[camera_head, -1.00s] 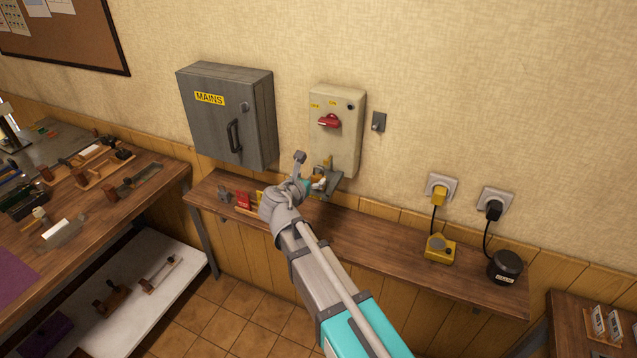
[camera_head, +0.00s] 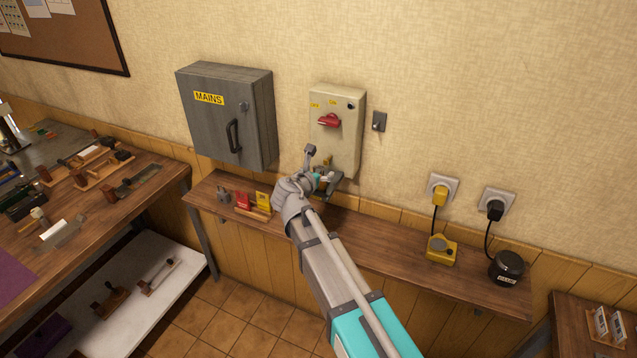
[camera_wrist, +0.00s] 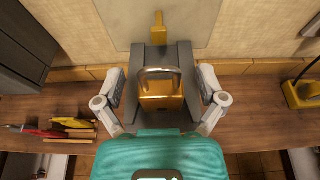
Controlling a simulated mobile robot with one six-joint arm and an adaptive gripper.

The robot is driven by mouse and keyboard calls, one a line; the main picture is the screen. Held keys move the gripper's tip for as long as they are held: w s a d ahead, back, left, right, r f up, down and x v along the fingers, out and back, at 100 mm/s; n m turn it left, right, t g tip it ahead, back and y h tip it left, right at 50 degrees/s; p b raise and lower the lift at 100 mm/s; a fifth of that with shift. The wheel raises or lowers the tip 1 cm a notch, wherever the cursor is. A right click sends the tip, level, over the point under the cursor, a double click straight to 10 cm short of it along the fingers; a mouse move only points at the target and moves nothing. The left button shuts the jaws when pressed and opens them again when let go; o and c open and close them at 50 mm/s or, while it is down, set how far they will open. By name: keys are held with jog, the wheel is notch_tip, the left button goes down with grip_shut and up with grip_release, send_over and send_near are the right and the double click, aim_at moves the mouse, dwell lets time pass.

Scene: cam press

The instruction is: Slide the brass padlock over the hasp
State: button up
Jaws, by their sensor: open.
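The brass padlock (camera_wrist: 162,103) stands with its steel shackle up, in the middle of the wrist view. It lies between the two fingers of my open gripper (camera_wrist: 162,92), with a visible gap on each side. A grey bracket (camera_wrist: 186,62) runs on both sides of the padlock. The brass hasp (camera_wrist: 158,30) sticks out of the cream switch box beyond the padlock, apart from it. In the head view my gripper (camera_head: 322,179) is at the foot of the switch box (camera_head: 345,105) and mostly hides the padlock.
The switch box has a red handle (camera_head: 329,121). A grey MAINS cabinet (camera_head: 250,110) hangs to its left. On the narrow wooden shelf (camera_head: 380,245) stand red and yellow tags (camera_head: 243,200), a yellow plug-in unit (camera_head: 441,249) and a black one (camera_head: 507,267). The shelf's middle right is clear.

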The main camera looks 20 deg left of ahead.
jog(key=shift+c, duration=0.3)
grip_shut()
jog(key=shift+r, duration=0.2)
jog(key=shift+r+p, duration=0.8)
jog(key=shift+p, duration=0.2)
jog(key=s+d+r+p, duration=0.7)
jog(key=s+r+p, duration=0.4)
jog(key=s, duration=0.1)
jog(key=shift+d, duration=0.2)
jog(key=shift+f, duration=0.15)
